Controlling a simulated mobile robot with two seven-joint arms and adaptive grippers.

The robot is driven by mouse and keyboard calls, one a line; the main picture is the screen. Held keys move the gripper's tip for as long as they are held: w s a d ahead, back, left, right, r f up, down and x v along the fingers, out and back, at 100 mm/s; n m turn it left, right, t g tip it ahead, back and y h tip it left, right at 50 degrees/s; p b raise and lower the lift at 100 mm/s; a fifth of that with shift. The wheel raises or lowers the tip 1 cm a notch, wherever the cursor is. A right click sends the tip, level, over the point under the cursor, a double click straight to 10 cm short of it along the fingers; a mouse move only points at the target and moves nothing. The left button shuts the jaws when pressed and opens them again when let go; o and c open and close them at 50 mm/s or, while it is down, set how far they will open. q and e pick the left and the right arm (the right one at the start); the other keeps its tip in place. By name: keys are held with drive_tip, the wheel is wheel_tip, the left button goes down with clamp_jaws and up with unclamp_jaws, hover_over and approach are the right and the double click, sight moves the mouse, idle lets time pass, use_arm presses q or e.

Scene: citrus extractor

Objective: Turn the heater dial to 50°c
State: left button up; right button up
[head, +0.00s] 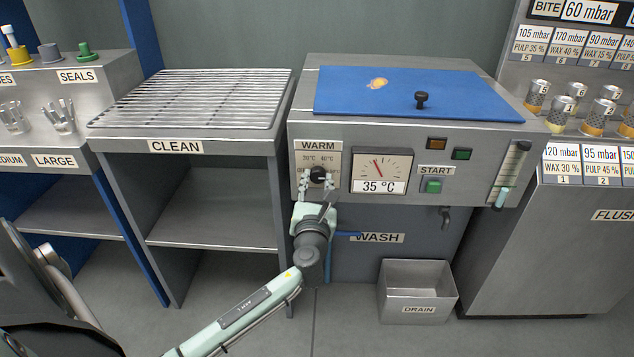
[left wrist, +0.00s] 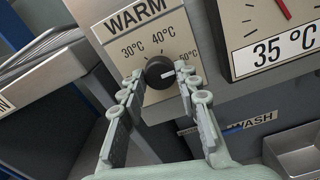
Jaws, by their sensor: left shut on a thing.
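The heater dial (head: 317,175) is a black round knob on the WARM plate (head: 318,157) of the steel machine front. In the left wrist view the dial (left wrist: 159,72) has a white mark pointing right, toward the side of the partly hidden 50°C label (left wrist: 188,57). The 30°C and 40°C labels show left of and above the knob. My left gripper (head: 317,182) comes from below and is shut on the dial, with a fingertip on each side; it also shows in the left wrist view (left wrist: 159,82). My right gripper is not in view.
A gauge (head: 381,171) reading 35 °C is right of the dial. A green START button (head: 432,186) lies farther right. A blue lid (head: 395,92) covers the top, and a DRAIN bin (head: 417,275) stands below. The CLEAN rack (head: 190,98) is to the left.

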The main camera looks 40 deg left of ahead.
use_arm(q)
drive_tip(key=shift+r, duration=0.15)
drive_tip(key=o, duration=1.2)
drive_tip(key=shift+c, duration=0.2)
drive_tip(key=shift+s+d, duration=0.2)
drive_tip(key=shift+s, duration=0.05)
drive_tip(key=v, duration=1.1)
drive_tip(key=shift+s+d, duration=0.15)
